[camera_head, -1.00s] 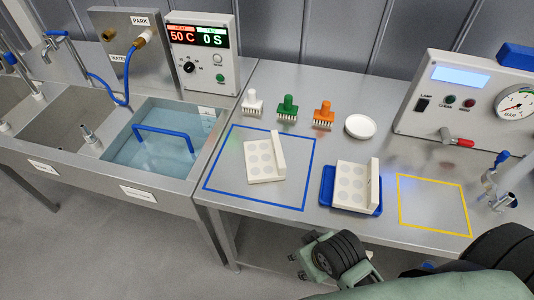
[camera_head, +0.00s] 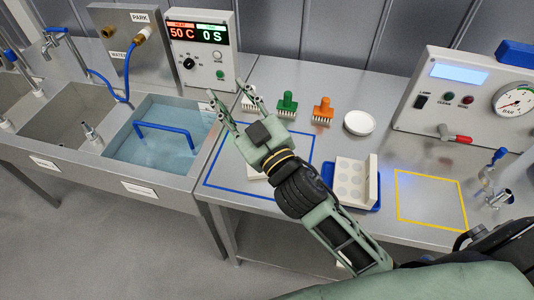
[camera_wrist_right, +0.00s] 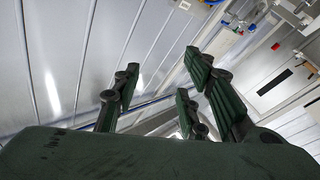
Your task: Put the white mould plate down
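A white mould plate with round hollows and an upright side stands in a blue tray (camera_head: 327,175); this plate (camera_head: 347,178) shows clearly in the head view. A second white plate lies inside the blue outlined square (camera_head: 240,194); my right arm hides it except for a small edge (camera_head: 256,177). My right gripper (camera_head: 225,87) is open and empty, above the far left part of the blue square, pointing toward the back wall. Its spread fingers also show in the right wrist view (camera_wrist_right: 163,70), with nothing between them. My left gripper is not in view.
A white brush (camera_head: 250,101) is partly behind a finger; green (camera_head: 287,104) and orange (camera_head: 323,111) brushes stand beside it. A white round dish (camera_head: 359,122) is at the back. The yellow outlined square (camera_head: 432,202) is empty. A water basin (camera_head: 165,150) lies left.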

